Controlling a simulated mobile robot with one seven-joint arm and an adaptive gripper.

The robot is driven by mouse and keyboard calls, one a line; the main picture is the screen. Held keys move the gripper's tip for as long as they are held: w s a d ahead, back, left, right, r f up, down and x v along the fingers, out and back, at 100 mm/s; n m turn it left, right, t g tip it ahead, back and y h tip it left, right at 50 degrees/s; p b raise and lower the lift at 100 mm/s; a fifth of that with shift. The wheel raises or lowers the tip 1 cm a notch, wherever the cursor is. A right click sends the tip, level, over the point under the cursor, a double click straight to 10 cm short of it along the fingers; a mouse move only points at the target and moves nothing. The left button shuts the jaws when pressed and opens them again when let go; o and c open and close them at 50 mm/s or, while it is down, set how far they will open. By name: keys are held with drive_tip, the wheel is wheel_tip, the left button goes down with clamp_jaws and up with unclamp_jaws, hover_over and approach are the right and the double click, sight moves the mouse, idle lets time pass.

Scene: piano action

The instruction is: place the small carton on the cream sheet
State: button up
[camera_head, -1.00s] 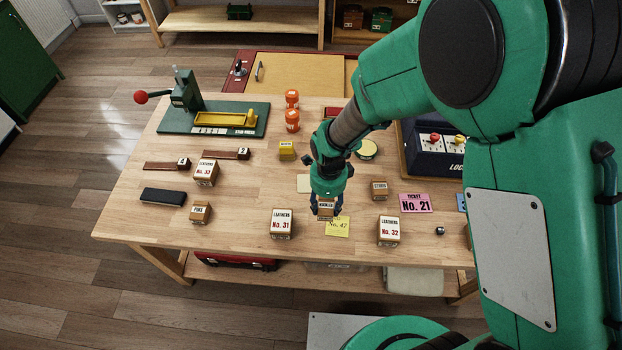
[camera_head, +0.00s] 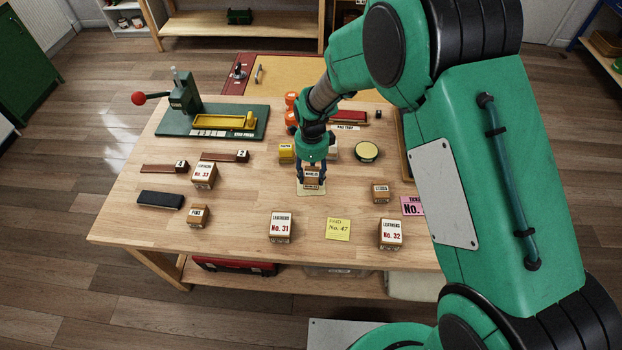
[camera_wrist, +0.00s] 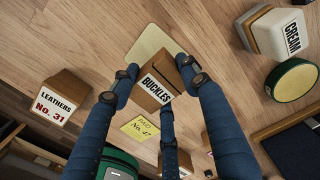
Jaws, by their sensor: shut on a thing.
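The small carton (camera_wrist: 160,84) is brown with a white label reading BUCKLES in the wrist view. It also shows in the head view (camera_head: 312,176) between my fingers. My gripper (camera_head: 312,178) is shut on it and holds it over the cream sheet (camera_head: 310,192). The sheet also shows in the wrist view (camera_wrist: 153,43), partly hidden behind the carton and fingers. I cannot tell whether the carton touches the sheet or is slightly above it.
A yellow note marked No. 47 (camera_head: 338,230) lies nearer the front. Cartons marked LEATHERS No. 31 (camera_head: 281,228) and No. 32 (camera_head: 391,234) stand beside it.

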sight(311, 178)
idle(0.3)
drive_tip(key=shift+w+a, duration=0.1)
drive_tip(key=shift+w, duration=0.15)
drive_tip(key=shift+w+f+b, duration=0.15)
drive_tip(key=shift+f+b, duration=0.45)
drive_tip(key=shift+f, duration=1.2)
drive_tip(key=shift+c, duration=0.2)
drive_tip(key=o, duration=1.2)
drive_tip(key=shift+f, duration=0.1)
drive_tip(key=shift+c, duration=0.2)
wheel_tip(311, 178, up, 12)
drive_tip(key=p, duration=0.2)
drive_tip(key=shift+p, duration=0.35)
